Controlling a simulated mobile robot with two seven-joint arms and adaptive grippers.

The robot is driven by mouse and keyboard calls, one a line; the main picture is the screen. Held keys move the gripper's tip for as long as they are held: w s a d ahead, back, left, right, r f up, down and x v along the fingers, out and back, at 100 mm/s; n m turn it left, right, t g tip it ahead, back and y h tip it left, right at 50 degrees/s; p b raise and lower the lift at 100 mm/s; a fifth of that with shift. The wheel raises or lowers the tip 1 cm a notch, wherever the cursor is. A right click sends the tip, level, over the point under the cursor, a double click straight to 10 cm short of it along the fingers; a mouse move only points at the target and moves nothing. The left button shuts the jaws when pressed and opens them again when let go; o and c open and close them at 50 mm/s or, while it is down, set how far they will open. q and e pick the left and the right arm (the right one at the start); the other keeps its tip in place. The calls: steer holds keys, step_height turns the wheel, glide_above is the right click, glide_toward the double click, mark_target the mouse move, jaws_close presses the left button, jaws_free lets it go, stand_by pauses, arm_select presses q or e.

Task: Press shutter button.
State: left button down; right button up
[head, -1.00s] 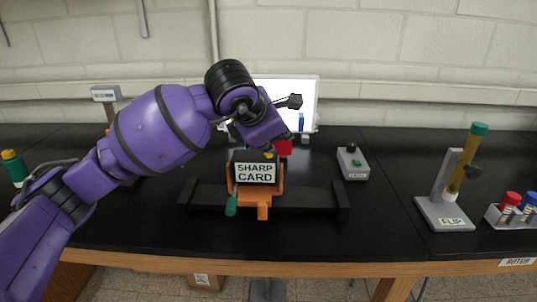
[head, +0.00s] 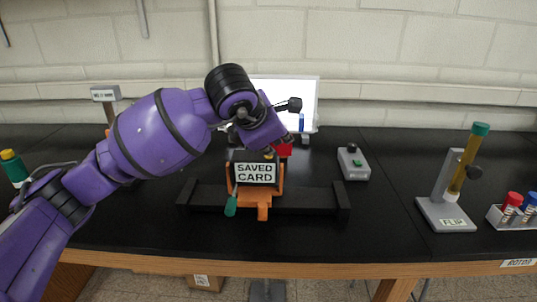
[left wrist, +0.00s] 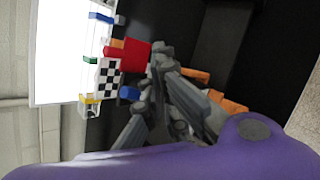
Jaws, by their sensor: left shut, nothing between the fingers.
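A dark camera-like device sits in an orange holder (head: 263,196) on a black rail. Its screen (head: 255,173) reads "SAVED CARD". A green-tipped lever (head: 231,205) hangs at the holder's left. My left gripper (head: 270,151) is at the device's top edge, mostly hidden behind my purple wrist. The left wrist view shows its grey fingers (left wrist: 160,85) shut and empty, beside a red block (left wrist: 130,56) and a checkered card (left wrist: 108,77). I cannot make out the shutter button, or whether the fingers touch it. My right gripper is out of view.
A white lit panel (head: 308,102) stands behind the device. A tube stand labelled "FLIP" (head: 446,212) and a rack (head: 511,217) are farther right. The black bench between them is clear.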

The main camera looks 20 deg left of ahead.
mark_target(276, 158)
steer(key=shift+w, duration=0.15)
arm_select(q)
steer(key=shift+r+p, duration=0.3)
steer(key=shift+r, duration=0.5)
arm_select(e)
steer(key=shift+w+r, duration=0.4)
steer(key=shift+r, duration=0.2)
arm_select(q)
steer(key=shift+r+p, duration=0.7)
steer(key=shift+r, duration=0.8)
step_height(276, 158, up, 2)
steer(key=shift+p, duration=0.5)
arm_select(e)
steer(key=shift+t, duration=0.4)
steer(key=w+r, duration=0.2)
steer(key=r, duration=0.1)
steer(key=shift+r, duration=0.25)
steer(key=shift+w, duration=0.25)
